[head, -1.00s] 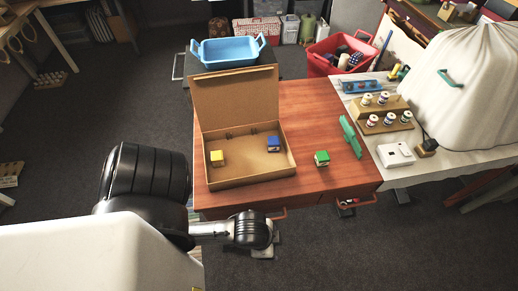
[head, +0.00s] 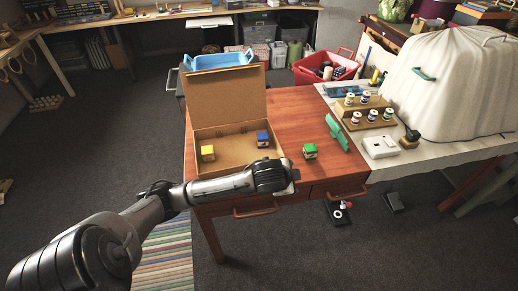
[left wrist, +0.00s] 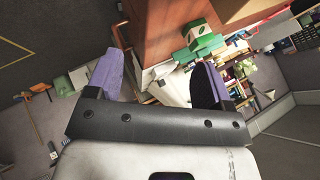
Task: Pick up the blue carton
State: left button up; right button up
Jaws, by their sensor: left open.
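The blue carton (head: 263,139) is a small cube in the right part of an open cardboard box (head: 228,106), whose lid stands up at the back. A yellow carton (head: 208,153) sits in the same box at the left. A green carton (head: 310,151) stands on the red-brown table to the right of the box. My left gripper (head: 294,172) is over the table's front edge, in front of the box and apart from the blue carton. Its purple fingers are spread and empty in the left wrist view (left wrist: 157,78), with a green carton (left wrist: 204,38) beyond them. My right gripper is not seen.
A green object (head: 338,133) stands near the table's right edge. A side table holds a spool rack (head: 365,113), a white device (head: 380,146) and a covered machine (head: 450,85). A blue basket (head: 220,61) and red bin (head: 325,68) are behind.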

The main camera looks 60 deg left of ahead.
pick_arm(q)
jog(key=w+a+r+g+y+b, duration=0.1)
jog(key=w+a+r, duration=0.1)
jog(key=a, duration=0.4)
jog(key=w+a+r+b, duration=0.1)
jog(key=w+a+r, duration=0.1)
jog(key=a, duration=0.4)
jog(key=n+g+h+b, duration=0.1)
jog(key=g+h, duration=0.2)
jog(key=h, duration=0.3)
send_near(262, 135)
jog(key=b+x, duration=0.2)
jog(key=x, duration=0.5)
jog(key=b+x, duration=0.1)
jog(key=x, duration=0.3)
jog(key=shift+d+f, duration=0.1)
jog(key=shift+d, duration=0.05)
jog(key=shift+w+d+f, duration=0.1)
jog(key=shift+w+f, duration=0.1)
jog(key=shift+f, duration=0.15)
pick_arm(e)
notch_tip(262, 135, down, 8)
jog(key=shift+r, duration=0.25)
